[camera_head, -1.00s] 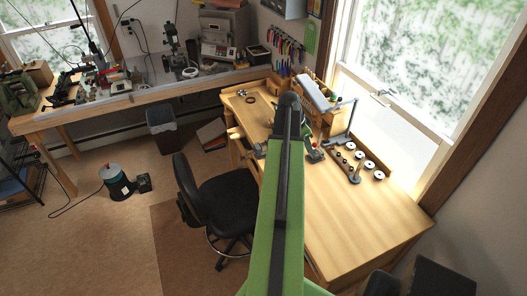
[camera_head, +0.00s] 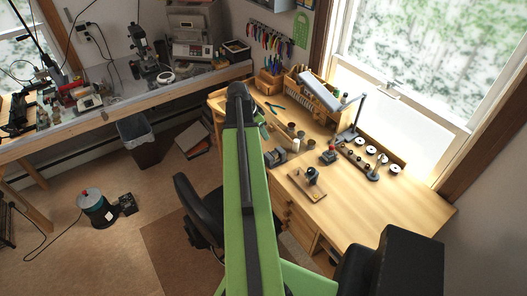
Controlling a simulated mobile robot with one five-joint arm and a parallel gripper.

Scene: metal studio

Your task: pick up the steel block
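I cannot single out the steel block for certain. A small grey metal-looking object (camera_head: 275,156) sits on the wooden workbench (camera_head: 400,205), just right of my green arm. A small dark block with a red top (camera_head: 329,155) sits further right, beside the lamp's foot. Either is too small to identify surely. My arm rises from the bottom of the view to a dark joint. My gripper does not show; the arm beyond the joint is mostly hidden behind the upper link.
A wooden stand with a dark tool (camera_head: 312,180) is near the bench's front edge. A desk lamp (camera_head: 350,125) and a rack of round pieces (camera_head: 370,158) stand by the window. A black chair (camera_head: 198,210) is left of my arm. The bench's right part is clear.

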